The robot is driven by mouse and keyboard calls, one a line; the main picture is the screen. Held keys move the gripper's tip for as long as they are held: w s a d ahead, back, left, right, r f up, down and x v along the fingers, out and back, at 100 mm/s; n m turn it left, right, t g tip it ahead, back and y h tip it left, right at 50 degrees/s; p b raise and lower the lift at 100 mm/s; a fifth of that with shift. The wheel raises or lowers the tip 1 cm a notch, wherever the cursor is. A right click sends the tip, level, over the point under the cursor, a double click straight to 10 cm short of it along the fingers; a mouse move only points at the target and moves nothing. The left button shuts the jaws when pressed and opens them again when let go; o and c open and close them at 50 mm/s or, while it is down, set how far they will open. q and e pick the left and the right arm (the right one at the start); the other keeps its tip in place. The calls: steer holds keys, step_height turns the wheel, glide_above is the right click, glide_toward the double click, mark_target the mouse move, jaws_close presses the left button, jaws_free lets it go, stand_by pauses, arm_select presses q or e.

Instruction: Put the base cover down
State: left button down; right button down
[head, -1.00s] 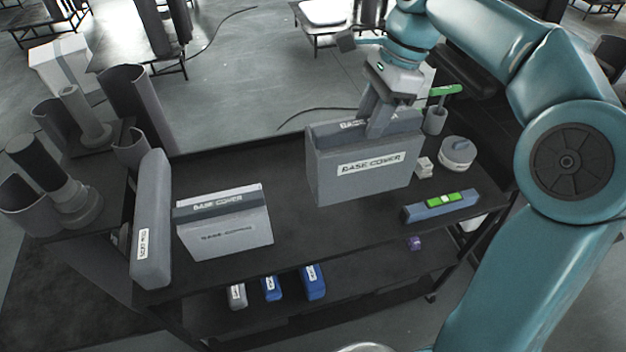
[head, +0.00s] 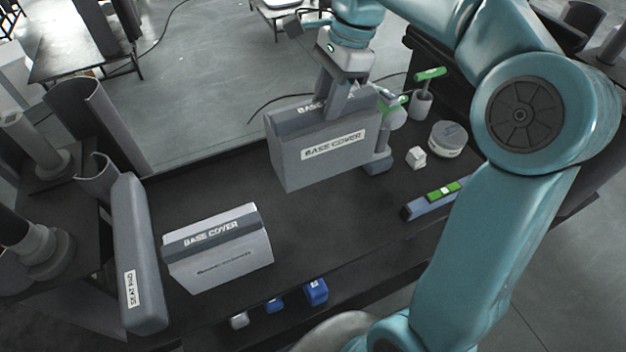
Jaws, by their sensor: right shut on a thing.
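My right gripper (head: 341,104) is shut on the top of a grey box-shaped base cover (head: 325,163) with a white "BASE COVER" label. The cover is upright over the middle of the dark table (head: 300,225). I cannot tell whether its lower edge touches the table top. A second grey piece labelled "BASE COVER" (head: 220,265) stands on the table to the left and nearer. My left gripper is not in view.
A long seat pad (head: 137,250) stands at the table's left end. Right of the held cover are a grey-green tool (head: 380,155), a small white block (head: 416,157), a round container (head: 447,138), a cup (head: 421,104) and a level (head: 420,205). Blue blocks (head: 316,291) sit on a lower shelf.

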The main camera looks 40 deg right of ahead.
step_height(320, 180, down, 19)
steer(key=shift+s+a+r+b, duration=0.15)
steer(key=shift+s+a+b, duration=0.1)
steer(key=shift+b, duration=0.2)
steer(key=c, duration=0.8)
jaws_free()
steer(key=shift+d, duration=0.1)
steer(key=shift+s, duration=0.1)
steer(key=shift+r, duration=0.1)
